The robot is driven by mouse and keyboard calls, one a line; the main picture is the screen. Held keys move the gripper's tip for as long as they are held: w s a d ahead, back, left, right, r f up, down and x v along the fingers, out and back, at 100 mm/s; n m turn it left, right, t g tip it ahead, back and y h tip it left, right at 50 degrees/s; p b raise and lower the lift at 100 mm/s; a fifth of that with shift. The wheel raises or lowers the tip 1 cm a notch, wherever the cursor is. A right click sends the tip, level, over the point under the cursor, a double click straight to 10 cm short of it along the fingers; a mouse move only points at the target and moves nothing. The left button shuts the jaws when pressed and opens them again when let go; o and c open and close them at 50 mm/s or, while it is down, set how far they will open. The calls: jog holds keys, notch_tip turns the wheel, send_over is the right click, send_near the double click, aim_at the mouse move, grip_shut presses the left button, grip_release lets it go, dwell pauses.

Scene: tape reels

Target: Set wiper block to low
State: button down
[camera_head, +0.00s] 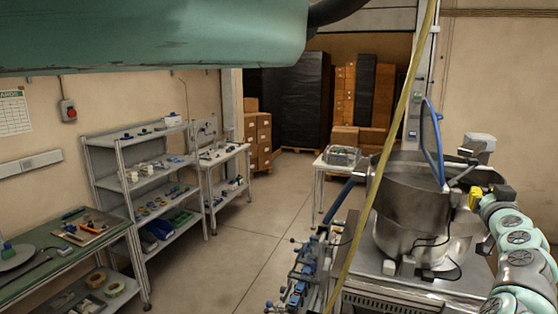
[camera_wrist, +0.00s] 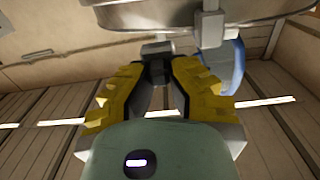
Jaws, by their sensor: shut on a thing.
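My gripper (camera_head: 474,198) is at the right side of a large steel bowl (camera_head: 405,225) in the head view; its yellow fingers show at the bowl's wall. In the wrist view my gripper (camera_wrist: 157,72) has its dark fingertips close together at a small grey block (camera_wrist: 156,48), just under the steel bowl (camera_wrist: 120,18). The fingers are shut on this block, which may be the wiper block. A second pale grey block (camera_wrist: 209,28) hangs beside it, to the right. The fingers hide part of the held block. I cannot read any low mark or setting.
A blue hose (camera_head: 433,140) and a yellow hose (camera_head: 385,155) run by the bowl. A grey box (camera_head: 480,142) stands above its right rim. Shelves (camera_head: 150,170) and a green workbench (camera_head: 60,252) stand at left. The floor (camera_head: 250,235) between is clear.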

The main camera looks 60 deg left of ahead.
notch_tip(320, 180, down, 3)
jog(key=b, duration=0.4)
jog(key=shift+f+b, duration=0.2)
jog(key=shift+b, duration=0.15)
jog(key=c, duration=0.9)
grip_release()
jog(key=shift+w+a, duration=0.1)
jog(key=shift+a, duration=0.05)
jog(key=shift+r, duration=0.1)
jog(key=v, duration=1.2)
